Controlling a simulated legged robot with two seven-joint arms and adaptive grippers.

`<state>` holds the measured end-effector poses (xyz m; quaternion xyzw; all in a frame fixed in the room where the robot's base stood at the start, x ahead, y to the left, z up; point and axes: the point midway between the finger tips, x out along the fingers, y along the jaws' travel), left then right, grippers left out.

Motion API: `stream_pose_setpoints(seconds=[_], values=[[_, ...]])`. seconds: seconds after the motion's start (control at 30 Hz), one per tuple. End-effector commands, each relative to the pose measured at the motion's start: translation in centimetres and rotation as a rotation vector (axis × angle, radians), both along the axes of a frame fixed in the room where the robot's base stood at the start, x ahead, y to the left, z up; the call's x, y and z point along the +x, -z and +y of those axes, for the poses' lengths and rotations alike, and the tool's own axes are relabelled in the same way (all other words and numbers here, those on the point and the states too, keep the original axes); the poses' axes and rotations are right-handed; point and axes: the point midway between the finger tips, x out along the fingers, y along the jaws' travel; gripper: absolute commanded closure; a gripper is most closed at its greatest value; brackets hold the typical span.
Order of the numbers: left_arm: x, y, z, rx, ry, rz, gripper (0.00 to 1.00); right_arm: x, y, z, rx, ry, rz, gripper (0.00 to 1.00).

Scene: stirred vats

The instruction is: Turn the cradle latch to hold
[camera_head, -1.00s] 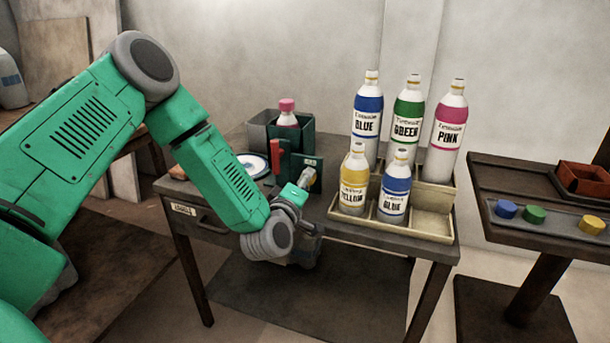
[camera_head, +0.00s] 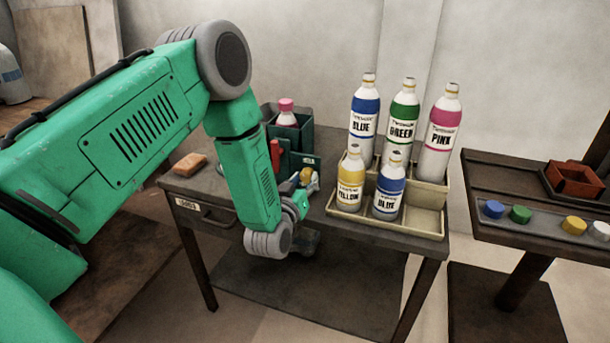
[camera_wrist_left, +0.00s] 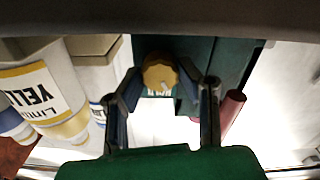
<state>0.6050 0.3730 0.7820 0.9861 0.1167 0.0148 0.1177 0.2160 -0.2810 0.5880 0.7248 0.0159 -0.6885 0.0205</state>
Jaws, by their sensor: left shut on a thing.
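The cradle (camera_head: 303,160) is a dark green holder at the back of the table, with a pink-capped bottle (camera_head: 287,113) in it. A round yellow knob (camera_head: 306,174), which I take to be the latch, sits on its front. In the left wrist view the knob (camera_wrist_left: 160,72) shows a pale pointer mark, with small lettering below it that I cannot read. My left gripper (camera_head: 309,185) is shut on the knob, a finger on either side of it, as the left wrist view (camera_wrist_left: 163,88) shows. A red handle (camera_head: 275,156) stands beside it, partly behind my arm. My right gripper is out of view.
A cream rack (camera_head: 385,228) with several labelled bottles stands just right of the gripper. An orange-brown block (camera_head: 190,164) lies on the table's left. A side stand (camera_head: 500,180) at right holds coloured caps and a red-brown tray (camera_head: 574,180).

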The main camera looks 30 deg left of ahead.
Motion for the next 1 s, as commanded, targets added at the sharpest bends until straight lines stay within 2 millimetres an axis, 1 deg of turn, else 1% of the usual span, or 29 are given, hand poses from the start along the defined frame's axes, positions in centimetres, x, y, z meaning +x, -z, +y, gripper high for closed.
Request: stream_pose_setpoints(seconds=[0.03,0.3,0.5,0.73,1.0], values=[[-0.3,0.5,-0.3,0.042,0.006,0.028,0.98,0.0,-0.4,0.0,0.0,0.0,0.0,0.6],[-0.3,0.5,-0.2,0.264,0.006,0.082,0.98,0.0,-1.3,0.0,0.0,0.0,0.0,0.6],[-0.3,0.6,-0.2,0.386,0.006,0.11,0.98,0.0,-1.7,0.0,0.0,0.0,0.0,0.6],[-0.3,0.6,-0.2,0.469,0.005,0.13,0.98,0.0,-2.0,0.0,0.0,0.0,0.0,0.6],[-0.3,0.7,-0.1,0.498,0.005,0.137,0.98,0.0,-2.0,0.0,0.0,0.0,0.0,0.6]])
